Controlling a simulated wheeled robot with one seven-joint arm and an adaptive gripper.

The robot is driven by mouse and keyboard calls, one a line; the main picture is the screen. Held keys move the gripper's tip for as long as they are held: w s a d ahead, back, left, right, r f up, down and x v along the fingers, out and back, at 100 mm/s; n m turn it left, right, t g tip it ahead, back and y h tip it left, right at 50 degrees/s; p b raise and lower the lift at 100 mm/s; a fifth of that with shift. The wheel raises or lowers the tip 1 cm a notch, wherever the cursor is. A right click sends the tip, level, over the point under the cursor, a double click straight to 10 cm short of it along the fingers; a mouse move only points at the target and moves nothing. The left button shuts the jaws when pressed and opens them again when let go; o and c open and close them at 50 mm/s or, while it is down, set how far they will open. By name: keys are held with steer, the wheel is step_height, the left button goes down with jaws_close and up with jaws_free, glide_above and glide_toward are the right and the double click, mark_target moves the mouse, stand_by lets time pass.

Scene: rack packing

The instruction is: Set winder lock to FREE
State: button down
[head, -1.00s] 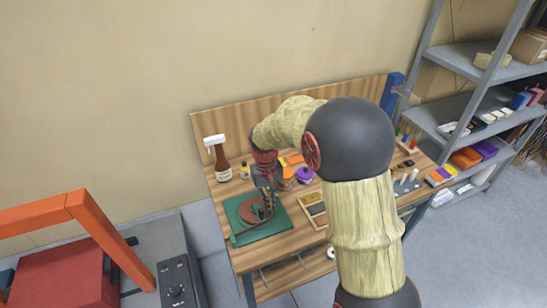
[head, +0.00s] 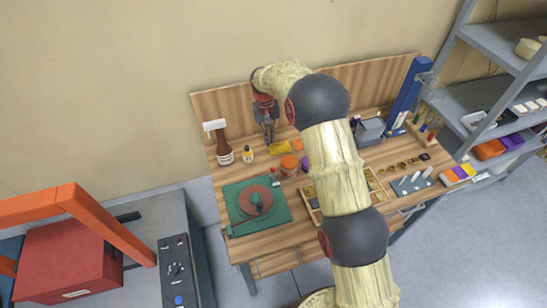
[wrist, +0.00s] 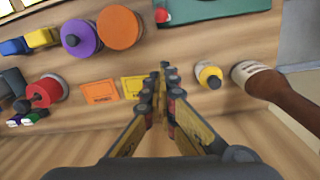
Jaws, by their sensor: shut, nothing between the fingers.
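The winder (head: 243,220) is a green base plate at the bench's front left, with a brown-red disc (head: 252,199) and a dark crank-like part on top. A small red knob (head: 272,171) with a pale tag sits by its back right corner. The wrist view shows a red knob (wrist: 162,15) on a corner of the green plate (wrist: 215,9). I cannot read any lock setting. My gripper (head: 269,140) points down over the back of the bench, behind the winder and apart from it. In the wrist view its fingers (wrist: 165,72) are together and empty.
Yellow (wrist: 133,89) and orange (wrist: 100,91) cards lie close by. A wooden backboard (head: 230,103) closes the rear.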

mark_target(273, 173)
steer(key=f, duration=1)
steer(key=shift+s+d+f+p, duration=0.1)
steer(key=shift+s+d+p, duration=0.2)
steer(key=shift+p, duration=0.1)
steer(key=s, duration=0.1)
steer(key=s+r, duration=0.1)
steer(key=s, duration=0.1)
steer(key=shift+d+r+p, duration=0.2)
steer(key=shift+r+p, duration=0.05)
steer(key=shift+p, duration=0.05)
steer(key=shift+s, duration=0.3)
steer(key=shift+r, duration=0.1)
